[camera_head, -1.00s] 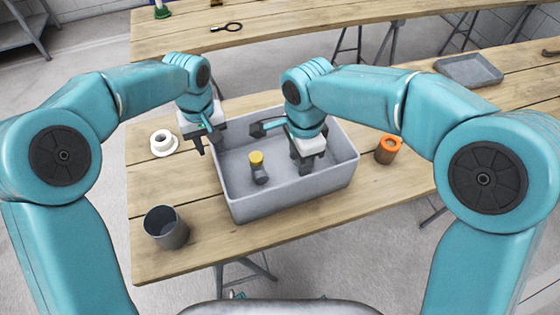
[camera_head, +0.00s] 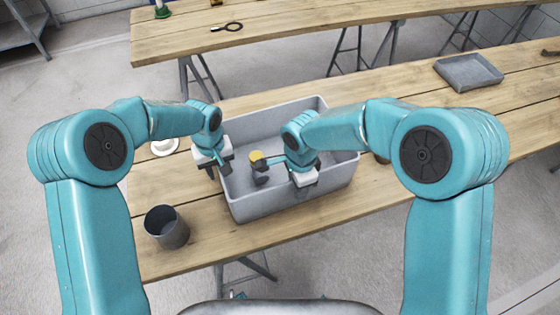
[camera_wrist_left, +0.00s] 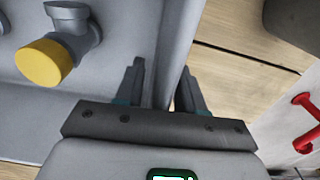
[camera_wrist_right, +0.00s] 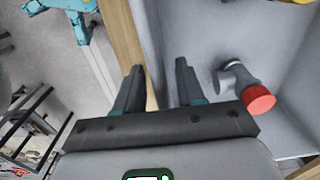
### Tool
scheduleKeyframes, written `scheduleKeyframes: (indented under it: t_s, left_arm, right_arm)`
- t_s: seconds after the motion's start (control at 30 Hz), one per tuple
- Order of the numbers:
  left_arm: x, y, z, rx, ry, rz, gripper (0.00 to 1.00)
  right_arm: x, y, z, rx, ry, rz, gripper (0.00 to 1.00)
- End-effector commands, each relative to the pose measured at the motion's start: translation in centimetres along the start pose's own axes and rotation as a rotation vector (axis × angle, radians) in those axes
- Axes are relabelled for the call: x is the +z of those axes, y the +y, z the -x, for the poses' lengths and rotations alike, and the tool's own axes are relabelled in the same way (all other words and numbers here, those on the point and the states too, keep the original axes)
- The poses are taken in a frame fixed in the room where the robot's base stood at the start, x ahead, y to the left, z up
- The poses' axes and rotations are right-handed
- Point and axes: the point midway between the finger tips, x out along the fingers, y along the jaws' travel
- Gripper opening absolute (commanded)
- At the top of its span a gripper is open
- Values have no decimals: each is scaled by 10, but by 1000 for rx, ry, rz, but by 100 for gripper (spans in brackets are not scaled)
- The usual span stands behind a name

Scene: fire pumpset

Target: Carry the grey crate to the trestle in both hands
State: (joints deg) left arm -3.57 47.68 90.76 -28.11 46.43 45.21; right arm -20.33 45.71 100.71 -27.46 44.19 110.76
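The grey crate (camera_head: 244,209) stands on the near wooden bench, angled, with grey fittings inside. A yellow-capped fitting (camera_head: 257,165) also shows in the left wrist view (camera_wrist_left: 45,62), and a red-capped one shows in the right wrist view (camera_wrist_right: 258,98). My left gripper (camera_head: 219,170) is open at the crate's left wall; in its wrist view the fingers are apart with the wall between them. My right gripper (camera_head: 304,184) is open over the near wall, which appears between its fingers in its wrist view. It is unclear whether the fingers touch the walls.
The near bench (camera_head: 200,248) carries a dark grey cup (camera_head: 166,227) at the front left and a white ring part (camera_head: 164,147). An orange part is mostly hidden behind my right arm.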

Motion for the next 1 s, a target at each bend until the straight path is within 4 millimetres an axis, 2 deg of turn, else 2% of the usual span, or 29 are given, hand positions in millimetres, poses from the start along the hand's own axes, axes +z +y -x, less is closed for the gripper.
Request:
scheduleKeyframes:
  t_s: [0.07, 0.1, 0.17, 0.2, 1.0]
  left_arm:
    - [0, 0, 0, 0, 0, 0, 38]
    - [0, 0, 0, 0, 0, 0, 25]
    - [0, 0, 0, 0, 0, 0, 6]
    - [0, 0, 0, 0, 0, 0, 0]
    - [0, 0, 0, 0, 1, -1, 0]
  right_arm:
    - [0, 0, 0, 0, 0, 0, 38]
    - [0, 0, 0, 0, 0, 0, 25]
    - [0, 0, 0, 0, 0, 0, 6]
    - [0, 0, 0, 0, 0, 0, 0]
    - [0, 1, 0, 2, 1, 1, 0]
